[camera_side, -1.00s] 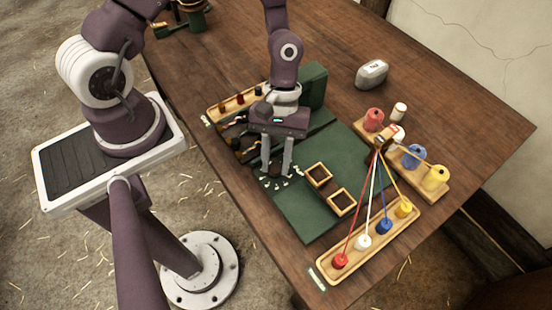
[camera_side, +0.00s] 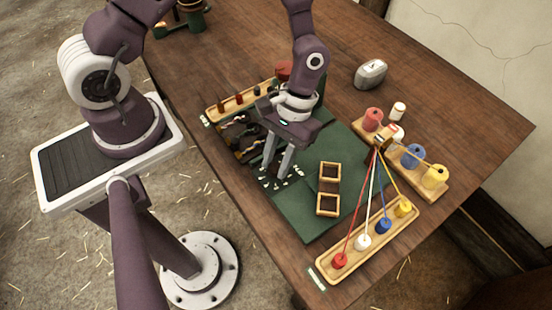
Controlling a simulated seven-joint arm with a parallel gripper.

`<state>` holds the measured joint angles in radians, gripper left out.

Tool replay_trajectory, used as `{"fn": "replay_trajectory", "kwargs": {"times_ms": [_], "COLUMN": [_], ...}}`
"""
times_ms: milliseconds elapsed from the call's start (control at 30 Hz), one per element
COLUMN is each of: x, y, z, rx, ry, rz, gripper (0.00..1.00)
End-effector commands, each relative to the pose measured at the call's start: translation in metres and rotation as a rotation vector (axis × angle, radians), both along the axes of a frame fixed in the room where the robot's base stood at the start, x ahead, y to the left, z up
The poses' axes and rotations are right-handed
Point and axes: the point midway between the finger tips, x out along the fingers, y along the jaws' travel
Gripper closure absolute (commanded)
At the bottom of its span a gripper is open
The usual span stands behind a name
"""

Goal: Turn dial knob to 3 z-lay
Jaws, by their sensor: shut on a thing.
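My gripper (camera_side: 276,174) points down at the near left part of the green panel (camera_side: 305,222). Its fingers are shut on the dial knob, which is small, dark and mostly hidden between the fingertips. White marks (camera_side: 294,179) ring the knob on the panel; they are too small to read, so I cannot tell which one the knob points to. Two square wooden frames (camera_side: 327,203) stand in line on the panel, right of my gripper.
A wooden rack with small pegs (camera_side: 240,101) lies at the back left. A tray of coloured bobbins (camera_side: 352,262) with taut strands is at the front right. Spools (camera_side: 435,176) stand on a wooden block at the right. A grey case (camera_side: 371,74) sits behind.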

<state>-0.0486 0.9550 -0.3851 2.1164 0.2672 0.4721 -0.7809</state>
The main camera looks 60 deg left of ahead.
Motion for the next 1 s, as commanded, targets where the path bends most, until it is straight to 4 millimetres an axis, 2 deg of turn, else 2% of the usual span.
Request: {"fn": "replay_trajectory", "kwargs": {"times_ms": [1000], "x": [-0.0017], "y": [-0.0063], "z": [0.0001], "rx": [0.001], "ry": [0.001], "rz": [-0.968], "gripper": [1.00]}}
